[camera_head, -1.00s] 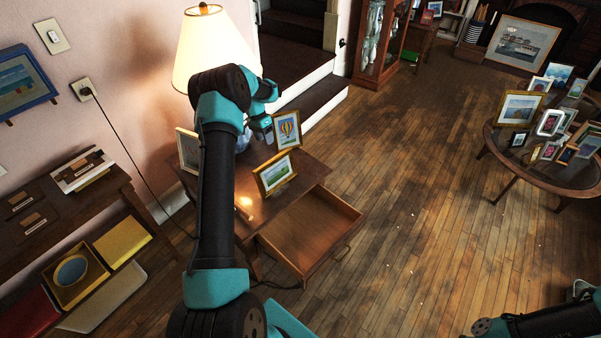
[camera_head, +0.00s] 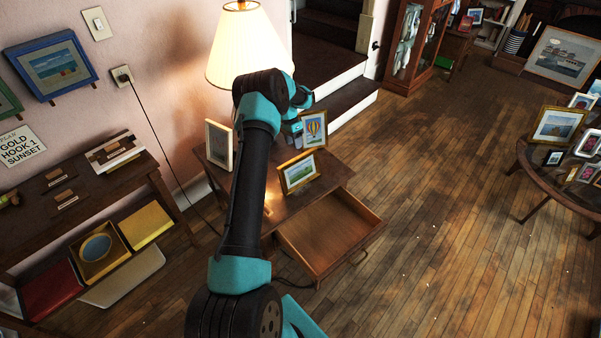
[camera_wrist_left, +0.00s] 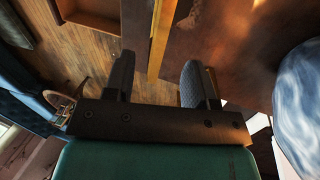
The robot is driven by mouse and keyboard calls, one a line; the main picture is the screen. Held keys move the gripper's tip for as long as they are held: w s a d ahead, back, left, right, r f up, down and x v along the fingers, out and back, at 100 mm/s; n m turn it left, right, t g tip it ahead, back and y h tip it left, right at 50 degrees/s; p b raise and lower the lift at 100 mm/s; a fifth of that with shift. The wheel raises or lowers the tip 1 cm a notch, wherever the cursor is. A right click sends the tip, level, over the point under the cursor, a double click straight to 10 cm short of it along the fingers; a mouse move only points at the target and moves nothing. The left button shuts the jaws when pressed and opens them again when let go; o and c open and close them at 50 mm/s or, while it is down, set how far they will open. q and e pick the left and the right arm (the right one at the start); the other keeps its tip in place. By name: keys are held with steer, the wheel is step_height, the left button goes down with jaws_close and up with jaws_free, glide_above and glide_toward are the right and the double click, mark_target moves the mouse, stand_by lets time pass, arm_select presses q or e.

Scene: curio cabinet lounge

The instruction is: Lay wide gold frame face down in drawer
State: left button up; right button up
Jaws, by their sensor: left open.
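The wide gold frame (camera_head: 298,172), with a green landscape picture, stands tilted on the small side table (camera_head: 335,172). A taller gold frame (camera_head: 314,129) with a balloon picture stands just behind it. The table's drawer (camera_head: 330,232) is pulled out and looks empty; part of it shows in the left wrist view (camera_wrist_left: 82,22). My left gripper (camera_head: 294,132) is open above the table by the two frames. In the left wrist view, a gold frame edge (camera_wrist_left: 163,35) runs between its fingers (camera_wrist_left: 156,80); I cannot tell which frame it is. My right gripper is out of view.
A lit lamp (camera_head: 249,48) and a pale frame (camera_head: 219,144) stand at the table's back left. A dark console (camera_head: 90,205) with boxes is at the left. A round table (camera_head: 540,185) with several frames is at the right. Floor between is clear.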

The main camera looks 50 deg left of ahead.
mark_target(299, 163)
arm_select(q)
steer(key=x, duration=0.6)
steer(key=shift+x, duration=2.55)
steer(key=shift+w+a+f, duration=0.15)
steer(key=shift+f, duration=0.15)
steer(key=shift+c, duration=0.4)
jaws_close()
